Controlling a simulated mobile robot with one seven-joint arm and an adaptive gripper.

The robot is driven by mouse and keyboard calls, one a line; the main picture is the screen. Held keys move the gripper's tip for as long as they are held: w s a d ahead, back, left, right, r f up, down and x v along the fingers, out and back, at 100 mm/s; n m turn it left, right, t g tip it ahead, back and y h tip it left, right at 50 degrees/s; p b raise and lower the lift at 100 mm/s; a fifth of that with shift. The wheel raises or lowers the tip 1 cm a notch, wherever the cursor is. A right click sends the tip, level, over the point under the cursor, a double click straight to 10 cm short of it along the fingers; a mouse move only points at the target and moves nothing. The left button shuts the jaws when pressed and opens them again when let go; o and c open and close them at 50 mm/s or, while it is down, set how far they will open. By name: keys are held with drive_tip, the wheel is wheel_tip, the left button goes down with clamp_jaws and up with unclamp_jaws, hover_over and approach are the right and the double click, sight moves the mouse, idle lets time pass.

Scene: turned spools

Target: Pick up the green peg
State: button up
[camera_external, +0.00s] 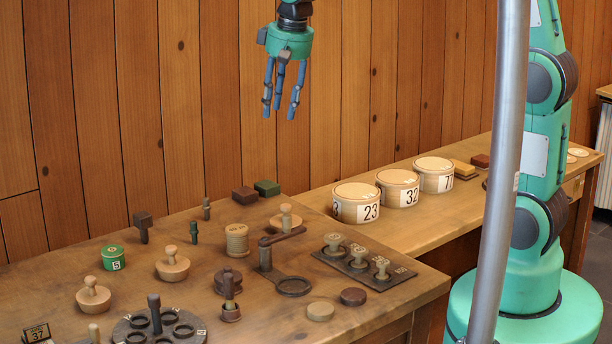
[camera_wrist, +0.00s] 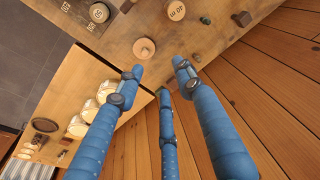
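The green peg (camera_external: 194,232) is a small dark green turned piece standing upright on the wooden table, left of the ribbed wooden spool (camera_external: 237,240). A small dark green piece that looks like the same peg (camera_wrist: 205,20) shows near the top of the wrist view. My gripper (camera_external: 279,108) has three blue fingers, hangs high above the back of the table and points down. Its fingers (camera_wrist: 160,72) are spread and empty in the wrist view, well apart from the peg.
A brown peg (camera_external: 206,208) and a dark mallet-like piece (camera_external: 143,226) stand near the peg. A green round tin (camera_external: 113,258) and a wooden knob (camera_external: 172,264) are close by. Brown and green blocks (camera_external: 267,187) lie behind. A plank wall (camera_external: 120,120) rises behind the table.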

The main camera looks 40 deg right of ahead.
drive_tip(key=w+a+f+g+p, duration=0.1)
drive_tip(key=w+a+f, duration=0.7)
drive_tip(key=w+a, duration=0.1)
drive_tip(key=g+p, duration=0.1)
hover_over(193, 221)
wheel_tip(193, 221, down, 9)
drive_tip(key=shift+s+a+h, duration=0.1)
drive_tip(key=shift+h, duration=0.2)
drive_tip(key=shift+f+b, duration=0.7)
drive_tip(key=shift+f, duration=3.55)
drive_tip(key=shift+f+b, duration=0.85)
drive_tip(key=shift+f, duration=1.75)
drive_tip(key=shift+c, duration=0.2)
